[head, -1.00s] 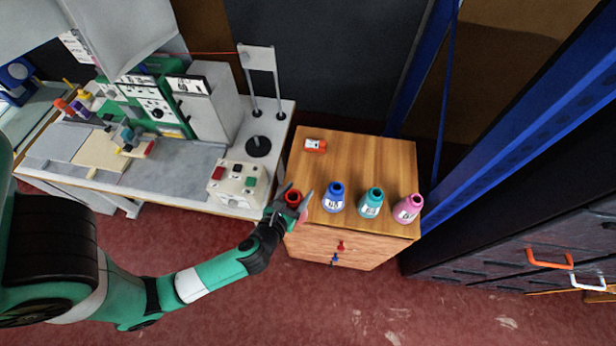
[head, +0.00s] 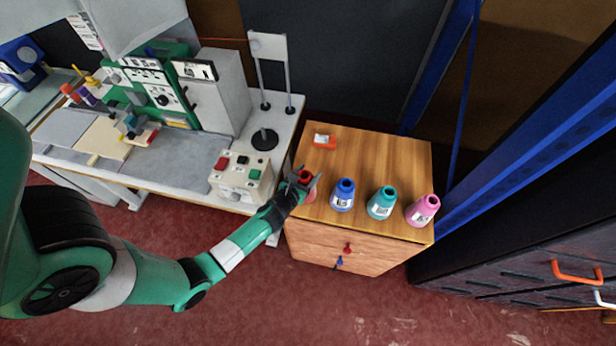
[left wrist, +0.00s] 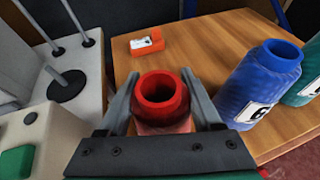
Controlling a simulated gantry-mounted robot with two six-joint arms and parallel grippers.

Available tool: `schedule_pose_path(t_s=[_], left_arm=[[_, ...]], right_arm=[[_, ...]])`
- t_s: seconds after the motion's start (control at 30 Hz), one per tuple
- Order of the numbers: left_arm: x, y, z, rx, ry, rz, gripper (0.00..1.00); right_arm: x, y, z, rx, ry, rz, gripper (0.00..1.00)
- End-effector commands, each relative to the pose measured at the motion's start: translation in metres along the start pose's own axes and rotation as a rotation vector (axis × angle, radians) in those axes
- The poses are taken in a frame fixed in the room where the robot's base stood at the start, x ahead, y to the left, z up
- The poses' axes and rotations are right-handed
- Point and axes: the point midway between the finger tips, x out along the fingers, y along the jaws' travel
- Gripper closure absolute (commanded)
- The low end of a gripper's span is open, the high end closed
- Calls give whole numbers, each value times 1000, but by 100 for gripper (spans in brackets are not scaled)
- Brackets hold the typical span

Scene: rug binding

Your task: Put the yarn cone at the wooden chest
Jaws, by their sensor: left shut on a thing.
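A red yarn cone (head: 305,177) stands upright at the left edge of the wooden chest (head: 375,160), in line with the other cones. My left gripper (head: 303,184) is shut on it, with a finger on each side. In the left wrist view the red cone (left wrist: 160,95) shows its open top between the fingers, with the wooden top (left wrist: 220,48) behind. The gripper's body hides the cone's base, so I cannot tell whether it touches the chest. My right gripper is not in view.
Blue (head: 343,195), teal (head: 382,203) and pink (head: 423,211) cones stand along the chest's front edge. An orange labelled block (head: 324,141) lies at the back left. The middle of the top is clear. A machine table with a button box (head: 240,177) stands left.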

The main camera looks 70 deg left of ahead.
Motion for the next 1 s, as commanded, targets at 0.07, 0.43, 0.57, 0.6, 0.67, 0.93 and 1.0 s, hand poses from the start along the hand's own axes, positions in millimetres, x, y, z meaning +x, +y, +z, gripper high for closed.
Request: schedule_pose_path(t_s=[0.07,0.43,0.57,0.6,0.67,0.93,1.0], left_arm=[[-1,0,2,0,0,0,100],[0,0,-1,0,2,0,5],[0,0,-1,0,2,0,4],[0,0,-1,0,2,0,4],[0,0,-1,0,2,1,4],[-25,0,3,3,5,0,4],[-42,-1,3,3,5,-3,4]], right_arm=[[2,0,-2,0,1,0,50],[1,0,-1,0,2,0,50],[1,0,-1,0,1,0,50],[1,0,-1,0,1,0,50],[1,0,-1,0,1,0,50],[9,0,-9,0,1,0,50],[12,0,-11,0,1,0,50]])
